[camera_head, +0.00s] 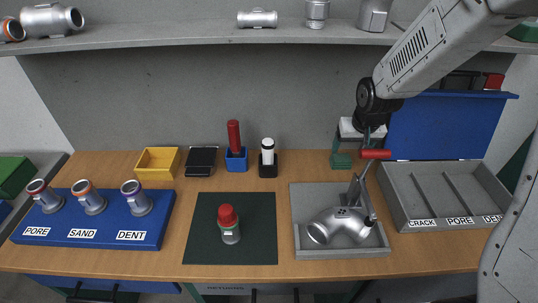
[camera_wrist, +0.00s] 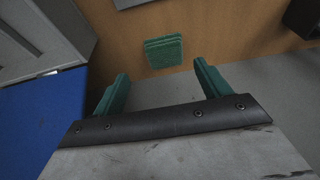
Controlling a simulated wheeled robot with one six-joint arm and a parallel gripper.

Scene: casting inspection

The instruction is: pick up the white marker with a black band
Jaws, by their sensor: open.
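The white marker with a black band (camera_head: 267,151) stands upright in a small black holder (camera_head: 268,170) at the back middle of the wooden table in the head view. My gripper (camera_head: 341,157) is to the right of the marker, apart from it, near the back of the table. In the wrist view my gripper (camera_wrist: 158,88) shows two green fingers spread apart with nothing between them. A green ridged block (camera_wrist: 163,52) lies on the wood beyond the fingertips. The marker cannot be made out in the wrist view.
A red marker (camera_head: 233,136) stands in a blue holder (camera_head: 236,164) left of the black one. A grey tray (camera_head: 305,200) holds a metal casting (camera_head: 338,226). A red-handled tool (camera_head: 375,154) rises near it. A sorting tray (camera_head: 430,226) is at right. A shelf (camera_head: 200,36) runs above.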

